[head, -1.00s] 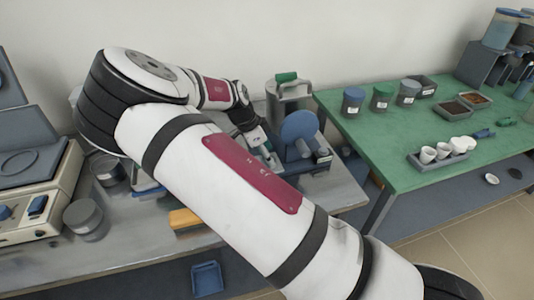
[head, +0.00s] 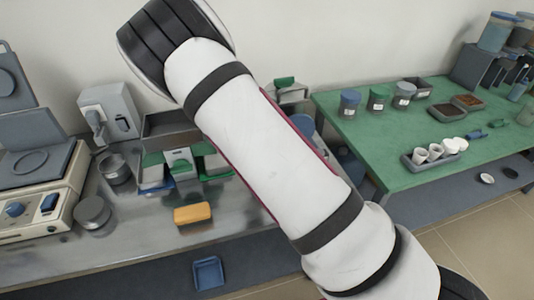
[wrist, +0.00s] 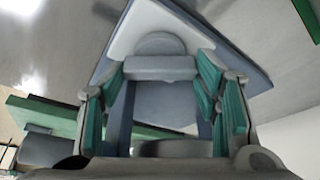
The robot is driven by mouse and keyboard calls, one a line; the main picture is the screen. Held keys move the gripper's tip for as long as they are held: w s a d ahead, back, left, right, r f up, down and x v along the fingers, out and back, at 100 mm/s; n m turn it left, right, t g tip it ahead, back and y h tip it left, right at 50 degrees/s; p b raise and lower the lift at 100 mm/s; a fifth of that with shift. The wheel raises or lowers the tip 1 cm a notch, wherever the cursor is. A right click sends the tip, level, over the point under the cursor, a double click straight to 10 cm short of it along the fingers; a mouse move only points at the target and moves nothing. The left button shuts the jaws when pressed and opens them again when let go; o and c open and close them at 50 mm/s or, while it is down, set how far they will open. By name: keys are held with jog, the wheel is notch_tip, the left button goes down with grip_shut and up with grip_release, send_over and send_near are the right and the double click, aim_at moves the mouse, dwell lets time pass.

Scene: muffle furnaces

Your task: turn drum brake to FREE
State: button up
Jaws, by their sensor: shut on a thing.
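In the wrist view my gripper (wrist: 160,82) has teal-padded fingers on both sides of a grey-blue part (wrist: 158,68) of a device, and it is shut on that part. The part has a flat bar with a rounded piece behind it. A pale plate with a blue-grey edge (wrist: 245,65) lies beyond. I cannot read any FREE mark. In the head view a blue drum (head: 303,125) shows only as a sliver beside my arm. My arm hides the rest of the drum, the brake and my gripper there.
A steel bench (head: 150,235) carries an orange block (head: 193,214), grey pots and a furnace (head: 30,190) at left. A green table (head: 375,140) at right holds jars, trays and white cups (head: 435,152). A blue bin (head: 208,274) is below the bench.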

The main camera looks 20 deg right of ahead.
jog(key=shift+n+t+y+p, duration=0.35)
jog(key=shift+n+t+y, duration=0.15)
jog(key=shift+n, duration=1.2)
jog(key=o, duration=1.1)
jog(key=shift+o, duration=0.2)
jog(key=shift+r, duration=0.1)
jog(key=v, duration=1.1)
jog(key=shift+s+r, duration=0.2)
jog(key=shift+r, duration=0.15)
